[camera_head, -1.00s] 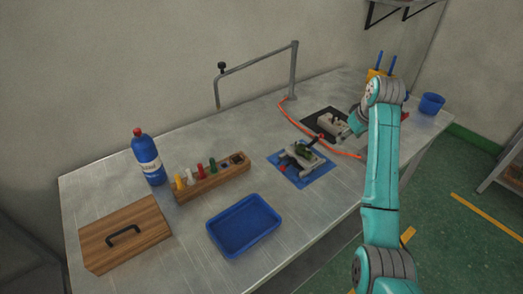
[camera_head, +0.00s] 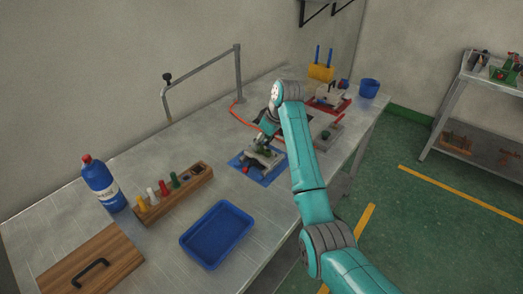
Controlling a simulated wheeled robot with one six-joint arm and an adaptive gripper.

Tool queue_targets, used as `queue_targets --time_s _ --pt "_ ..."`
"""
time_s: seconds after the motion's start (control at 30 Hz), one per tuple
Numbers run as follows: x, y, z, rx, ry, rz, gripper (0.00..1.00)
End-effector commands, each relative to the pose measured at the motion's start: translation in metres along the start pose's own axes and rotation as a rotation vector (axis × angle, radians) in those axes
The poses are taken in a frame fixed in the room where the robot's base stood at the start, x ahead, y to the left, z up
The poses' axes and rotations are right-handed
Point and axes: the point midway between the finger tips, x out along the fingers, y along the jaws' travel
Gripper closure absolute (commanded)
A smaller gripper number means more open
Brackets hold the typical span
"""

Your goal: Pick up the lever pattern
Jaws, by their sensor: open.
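A small dark green piece, apparently the lever pattern (camera_head: 265,151), sits on a light grey mould (camera_head: 254,163). The mould lies on a blue mat (camera_head: 236,161) near the middle of the steel bench. My gripper (camera_head: 265,144) points down just above and behind the green piece, close to it. I cannot tell whether the fingers touch it. The gripper is open; its fingertips are small and partly lost against the mould.
More fixtures (camera_head: 328,136) stand right.

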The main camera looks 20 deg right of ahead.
Motion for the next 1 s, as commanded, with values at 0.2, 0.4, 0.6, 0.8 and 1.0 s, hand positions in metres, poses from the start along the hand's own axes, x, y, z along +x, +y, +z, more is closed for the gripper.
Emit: queue_targets --time_s 0.2,0.4,0.6,0.8,1.0 --pt "0.025 -0.001 0.0 0.001 -0.001 0.0 0.38" --pt "0.029 -0.001 0.0 0.001 0.001 0.001 0.38" --pt "0.029 -0.001 0.0 0.001 0.001 0.001 0.66" --pt "0.029 -0.001 0.0 0.001 0.001 0.001 0.93" --pt "0.028 -0.001 0.0 0.001 0.001 0.001 0.93"
